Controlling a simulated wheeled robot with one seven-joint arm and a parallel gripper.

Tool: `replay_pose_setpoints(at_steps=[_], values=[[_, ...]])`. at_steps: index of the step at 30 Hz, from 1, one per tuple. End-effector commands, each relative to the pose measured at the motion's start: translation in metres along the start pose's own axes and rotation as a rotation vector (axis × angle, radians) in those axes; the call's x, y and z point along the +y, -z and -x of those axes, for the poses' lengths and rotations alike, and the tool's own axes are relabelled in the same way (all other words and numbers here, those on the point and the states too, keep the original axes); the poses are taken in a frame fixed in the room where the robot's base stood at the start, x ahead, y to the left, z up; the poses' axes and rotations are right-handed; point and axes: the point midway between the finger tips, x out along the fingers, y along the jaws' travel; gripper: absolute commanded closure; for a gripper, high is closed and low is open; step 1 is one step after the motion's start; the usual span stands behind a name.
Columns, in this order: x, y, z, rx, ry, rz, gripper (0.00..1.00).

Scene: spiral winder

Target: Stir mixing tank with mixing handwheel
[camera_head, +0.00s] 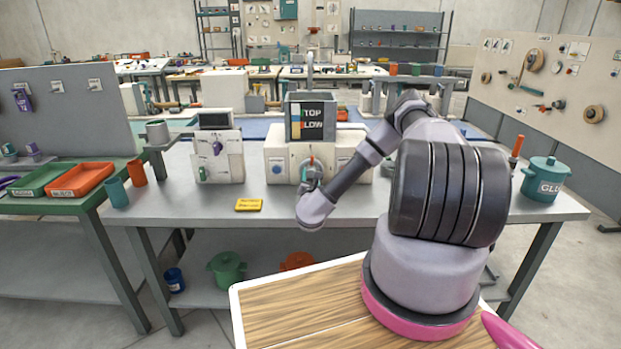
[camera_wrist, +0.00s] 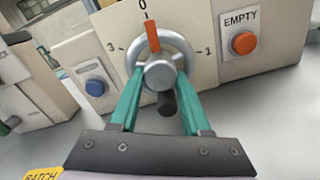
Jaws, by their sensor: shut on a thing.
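The mixing tank (camera_head: 311,116) stands on the machine in the middle of the bench, with a dark panel reading TOP and LOW. The mixing handwheel is a grey metal wheel on the white front below it; in the wrist view the handwheel (camera_wrist: 181,45) has an orange pointer (camera_wrist: 152,37) at the 0 mark, with 1 and 3 at the sides. A dark knob (camera_wrist: 168,103) shows below its hub. My gripper (camera_wrist: 160,80) has its teal fingers on either side of the handwheel's lower hub and is shut on it. In the head view my arm partly hides the wheel.
A blue button (camera_wrist: 95,87) is left of the wheel, and an orange EMPTY button (camera_wrist: 243,43) is right. A yellow BATCH block (camera_head: 248,205) lies on the bench front. A teal GLUE pot (camera_head: 545,178) stands far right.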

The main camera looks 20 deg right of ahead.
Motion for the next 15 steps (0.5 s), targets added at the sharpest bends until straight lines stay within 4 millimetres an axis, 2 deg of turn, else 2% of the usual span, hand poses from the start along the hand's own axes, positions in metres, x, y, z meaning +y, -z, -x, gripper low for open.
replay_pose_setpoints(at_steps=[15], values=[[0.0012, -0.0001, 0.0004, 0.001, 0.002, -0.447, 1.00]])
